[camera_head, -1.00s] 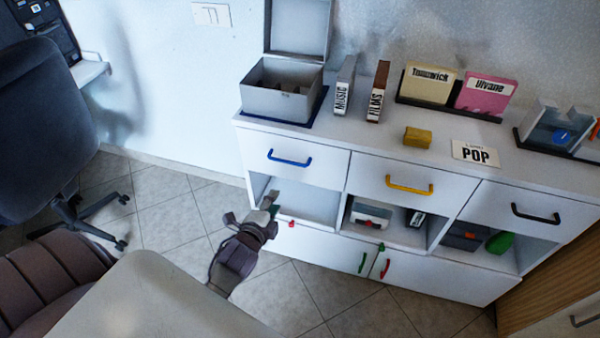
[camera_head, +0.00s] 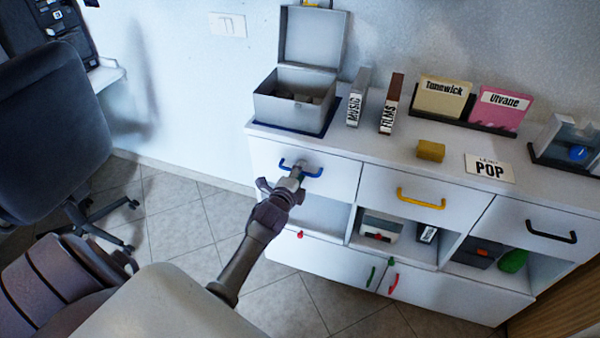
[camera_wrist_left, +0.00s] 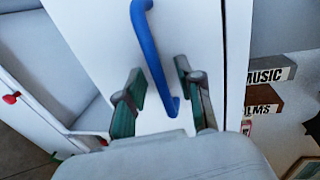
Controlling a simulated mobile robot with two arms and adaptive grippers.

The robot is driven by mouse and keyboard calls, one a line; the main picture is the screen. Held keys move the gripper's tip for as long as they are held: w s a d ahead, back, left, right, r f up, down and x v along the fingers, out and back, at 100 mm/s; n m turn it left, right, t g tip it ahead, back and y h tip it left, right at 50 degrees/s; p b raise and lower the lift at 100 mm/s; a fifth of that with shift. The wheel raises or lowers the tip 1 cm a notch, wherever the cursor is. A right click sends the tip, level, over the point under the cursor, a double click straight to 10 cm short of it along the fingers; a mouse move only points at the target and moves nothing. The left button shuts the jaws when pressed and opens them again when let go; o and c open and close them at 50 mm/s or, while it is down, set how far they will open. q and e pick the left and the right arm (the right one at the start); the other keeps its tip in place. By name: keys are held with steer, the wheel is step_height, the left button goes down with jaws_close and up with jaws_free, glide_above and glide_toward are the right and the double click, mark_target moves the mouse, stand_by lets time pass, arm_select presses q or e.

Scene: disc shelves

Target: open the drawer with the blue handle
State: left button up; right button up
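The drawer with the blue handle (camera_head: 287,164) is the left one in the top row of the white cabinet, and its front (camera_head: 335,180) looks flush with the cabinet. My left gripper (camera_head: 297,174) is in front of this drawer, at the handle in the head view. In the left wrist view, the blue handle (camera_wrist_left: 150,50) runs between the two spread green-padded fingers of the gripper (camera_wrist_left: 158,90). The fingers stand apart on either side of the bar, with gaps to it. My right gripper is not in view.
Drawers with a yellow handle (camera_head: 420,198) and a black handle (camera_head: 551,232) are to the right. Open compartments and lower doors lie below. An open grey box (camera_head: 290,110) stands on top. A dark chair (camera_head: 50,110) is at left.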

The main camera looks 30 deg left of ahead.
arm_select(q)
steer(key=shift+w+a, duration=0.1)
steer(key=shift+w, duration=0.2)
jaws_close()
steer(key=shift+f, duration=0.1)
